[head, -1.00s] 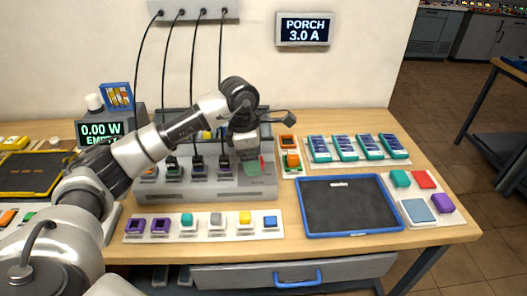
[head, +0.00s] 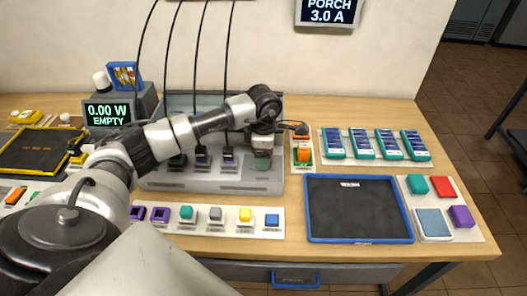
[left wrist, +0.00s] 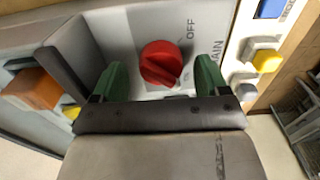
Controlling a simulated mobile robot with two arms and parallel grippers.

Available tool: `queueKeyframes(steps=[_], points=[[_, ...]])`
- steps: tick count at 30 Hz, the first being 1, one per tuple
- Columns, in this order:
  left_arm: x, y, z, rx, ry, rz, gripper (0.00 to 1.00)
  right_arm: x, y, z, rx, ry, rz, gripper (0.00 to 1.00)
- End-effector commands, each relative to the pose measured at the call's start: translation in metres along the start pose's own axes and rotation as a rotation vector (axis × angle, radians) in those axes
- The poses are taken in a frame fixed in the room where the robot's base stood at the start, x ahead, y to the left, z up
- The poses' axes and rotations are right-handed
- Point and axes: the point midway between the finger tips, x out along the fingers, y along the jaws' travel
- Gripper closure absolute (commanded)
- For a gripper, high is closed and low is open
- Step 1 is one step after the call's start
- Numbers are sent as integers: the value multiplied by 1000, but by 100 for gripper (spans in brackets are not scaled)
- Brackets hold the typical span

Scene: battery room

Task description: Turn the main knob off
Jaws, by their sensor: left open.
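The red main knob (left wrist: 160,63) sits on a light grey panel face (left wrist: 205,18) in the left wrist view, with the words OFF and MAIN printed beside it. My left gripper (left wrist: 155,82) is open, with one green fingertip on each side of the knob's near edge. I cannot tell whether the fingers touch it. In the head view my left gripper (head: 262,158) is over the right end of the grey panel box (head: 215,178), and the knob is hidden there. My right gripper is not in view.
A display (head: 105,113) reads 0.00 W EMPTY. Cables run into sockets on the panel box. An orange switch (head: 303,152) stands just right of it, with teal-and-blue modules (head: 360,143) beyond. A row of coloured buttons (head: 216,214) and a blue-rimmed tray (head: 308,207) lie in front.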

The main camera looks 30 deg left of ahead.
Motion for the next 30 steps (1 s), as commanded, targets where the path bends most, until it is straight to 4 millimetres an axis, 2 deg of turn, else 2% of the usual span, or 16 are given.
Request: queueKeyframes(steps=[1, 4, 12, 22, 30], points=[[4, 0, 0, 0, 0, -1, 25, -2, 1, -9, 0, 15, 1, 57], [9, 0, 0, 0, 0, -1, 25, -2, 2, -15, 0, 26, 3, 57], [10, 0, 0, 0, 0, 0, 25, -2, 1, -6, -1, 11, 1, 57], [10, 0, 0, 0, -1, 0, 74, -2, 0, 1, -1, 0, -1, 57], [10, 0, 0, -32, -1, 0, 74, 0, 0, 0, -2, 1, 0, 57]])
